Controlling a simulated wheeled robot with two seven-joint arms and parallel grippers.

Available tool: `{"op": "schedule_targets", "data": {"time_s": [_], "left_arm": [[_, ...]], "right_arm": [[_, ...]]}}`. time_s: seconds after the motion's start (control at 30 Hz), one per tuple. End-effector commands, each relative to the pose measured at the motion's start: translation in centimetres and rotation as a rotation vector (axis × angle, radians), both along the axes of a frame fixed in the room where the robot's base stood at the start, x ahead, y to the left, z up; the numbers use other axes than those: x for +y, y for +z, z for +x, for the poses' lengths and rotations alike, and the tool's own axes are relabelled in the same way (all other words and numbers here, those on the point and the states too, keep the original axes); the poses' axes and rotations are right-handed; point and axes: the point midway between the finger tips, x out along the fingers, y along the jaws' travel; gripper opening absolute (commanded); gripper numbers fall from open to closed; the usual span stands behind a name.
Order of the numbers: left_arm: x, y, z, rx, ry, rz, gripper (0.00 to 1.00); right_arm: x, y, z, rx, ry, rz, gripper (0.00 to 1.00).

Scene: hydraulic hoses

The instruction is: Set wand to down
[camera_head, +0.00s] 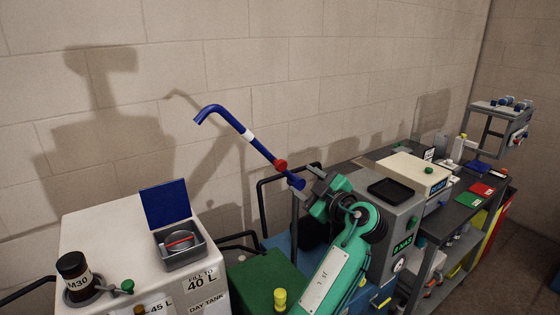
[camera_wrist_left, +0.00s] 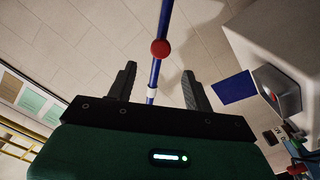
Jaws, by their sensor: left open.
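The wand (camera_head: 262,149) is a blue tube with a hooked far end, a white band and a red knob (camera_head: 281,165). It stands raised, slanting up to the left from its blue lower end beside my left gripper (camera_head: 316,192). My left gripper is open at that lower end. In the left wrist view the wand (camera_wrist_left: 164,22) runs between the two spread fingers of the gripper (camera_wrist_left: 160,88), with the red knob beyond the fingertips. I cannot tell whether a finger touches it. My right gripper is not in view.
A white day tank (camera_head: 100,225) stands at left with an open blue lid (camera_head: 166,204) over a grey filler opening. A dark M30 bottle (camera_head: 75,273) sits on it. A grey box with a black tray (camera_head: 391,191) and a cluttered bench lie right. The wall is behind.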

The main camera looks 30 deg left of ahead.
Motion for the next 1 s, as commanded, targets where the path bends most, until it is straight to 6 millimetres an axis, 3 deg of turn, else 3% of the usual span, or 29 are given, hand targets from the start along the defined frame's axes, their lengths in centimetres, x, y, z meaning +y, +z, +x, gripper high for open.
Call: {"op": "schedule_targets", "data": {"time_s": [0.03, 0.2, 0.5, 0.97, 1.0], "left_arm": [[1.2, 0.6, 0.4, 0.005, 0.005, 0.005, 0.52], [4.6, 0.6, 1.8, 0.005, 0.004, 0.004, 0.52], [8.8, 0.3, 3.6, 0.005, 0.003, 0.002, 0.52], [9.8, 0.0, 4.0, 0.002, 0.001, 0.0, 0.52], [9.8, 0.0, 4.0, 0.002, 0.001, 0.0, 0.44]], "right_arm": [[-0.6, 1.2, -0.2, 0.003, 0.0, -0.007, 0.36], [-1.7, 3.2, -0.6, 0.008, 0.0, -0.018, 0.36], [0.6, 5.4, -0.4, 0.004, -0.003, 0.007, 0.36], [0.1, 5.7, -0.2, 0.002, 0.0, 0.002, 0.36], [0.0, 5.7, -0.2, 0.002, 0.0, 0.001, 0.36]]}}
